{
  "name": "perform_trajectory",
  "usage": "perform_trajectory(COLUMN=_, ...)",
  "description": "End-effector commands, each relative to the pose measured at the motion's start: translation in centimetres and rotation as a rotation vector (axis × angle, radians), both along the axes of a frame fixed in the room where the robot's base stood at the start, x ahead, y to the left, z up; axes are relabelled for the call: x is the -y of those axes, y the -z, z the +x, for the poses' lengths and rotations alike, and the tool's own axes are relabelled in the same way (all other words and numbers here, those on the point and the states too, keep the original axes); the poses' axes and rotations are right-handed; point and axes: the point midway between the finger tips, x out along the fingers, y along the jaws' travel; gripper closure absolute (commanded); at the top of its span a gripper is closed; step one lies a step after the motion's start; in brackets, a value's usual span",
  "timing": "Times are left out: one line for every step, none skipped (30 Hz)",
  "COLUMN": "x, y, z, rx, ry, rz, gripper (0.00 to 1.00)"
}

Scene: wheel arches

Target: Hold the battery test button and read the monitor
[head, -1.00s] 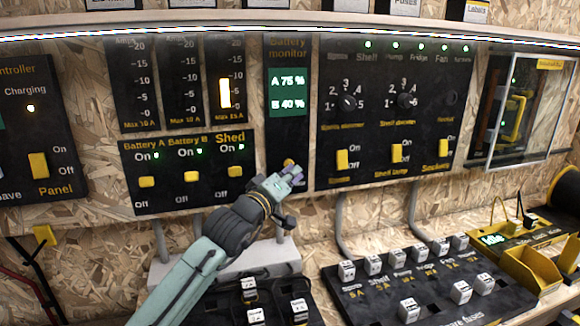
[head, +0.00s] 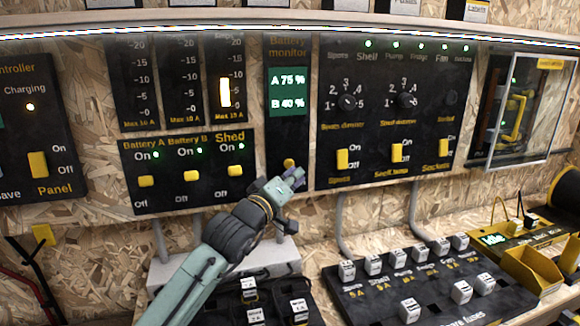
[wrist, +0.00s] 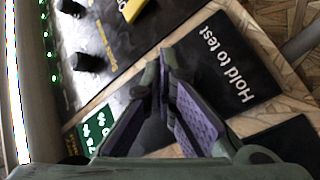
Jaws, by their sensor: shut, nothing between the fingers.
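The battery monitor (head: 287,60) is a tall black panel at the middle of the wall, with a green screen (head: 287,92) reading A 75 % and B 40 %. Its yellow test button (head: 289,163) shows low on the panel, just above my fingertips in the head view. My gripper (head: 294,178) is shut and empty, just below the button in the picture; I cannot tell the gap in depth. In the wrist view, my gripper's fingers (wrist: 164,75) lie over the panel beside the "Hold to test" lettering (wrist: 226,63). The button is hidden there. Part of the green screen shows lower left (wrist: 97,124).
A battery switch panel (head: 190,170) is left of the monitor. A panel with knobs and switches (head: 390,110) is close on the right. A fuse board (head: 380,290) stands below right, and a glass-fronted case (head: 520,105) hangs at far right.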

Motion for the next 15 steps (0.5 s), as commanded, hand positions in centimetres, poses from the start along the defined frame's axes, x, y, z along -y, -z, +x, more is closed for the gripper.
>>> perform_trajectory(x=0.0, y=0.0, z=0.0, rx=0.000, ry=0.000, rz=0.000, gripper=1.00)
perform_trajectory(x=0.0, y=0.0, z=0.0, rx=0.000, ry=0.000, rz=0.000, gripper=1.00)
perform_trajectory(x=0.1, y=0.0, z=-0.1, rx=0.000, ry=0.000, rz=0.000, gripper=1.00)
perform_trajectory(x=0.1, y=0.0, z=-0.2, rx=0.001, ry=0.001, rz=0.000, gripper=1.00)
perform_trajectory(x=0.2, y=0.1, z=-0.4, rx=0.000, ry=0.001, rz=-0.001, gripper=1.00)
perform_trajectory(x=0.3, y=0.1, z=-0.7, rx=0.000, ry=0.001, rz=-0.001, gripper=1.00)
perform_trajectory(x=0.4, y=0.1, z=-1.0, rx=0.000, ry=0.002, rz=-0.001, gripper=1.00)
perform_trajectory(x=0.5, y=0.1, z=-1.3, rx=0.001, ry=0.003, rz=-0.001, gripper=1.00)
perform_trajectory(x=0.6, y=0.1, z=-1.7, rx=0.000, ry=0.001, rz=-0.001, gripper=1.00)
perform_trajectory(x=0.7, y=0.1, z=-2.0, rx=0.001, ry=0.001, rz=-0.002, gripper=1.00)
perform_trajectory(x=0.8, y=0.1, z=-2.3, rx=0.001, ry=0.001, rz=-0.001, gripper=1.00)
perform_trajectory(x=0.8, y=0.1, z=-2.7, rx=0.001, ry=0.000, rz=-0.002, gripper=1.00)
perform_trajectory(x=1.0, y=0.1, z=-3.0, rx=0.002, ry=0.002, rz=-0.002, gripper=1.00)
perform_trajectory(x=1.1, y=0.1, z=-3.2, rx=0.001, ry=0.001, rz=-0.002, gripper=1.00)
perform_trajectory(x=1.2, y=0.1, z=-3.6, rx=0.000, ry=0.001, rz=-0.001, gripper=1.00)
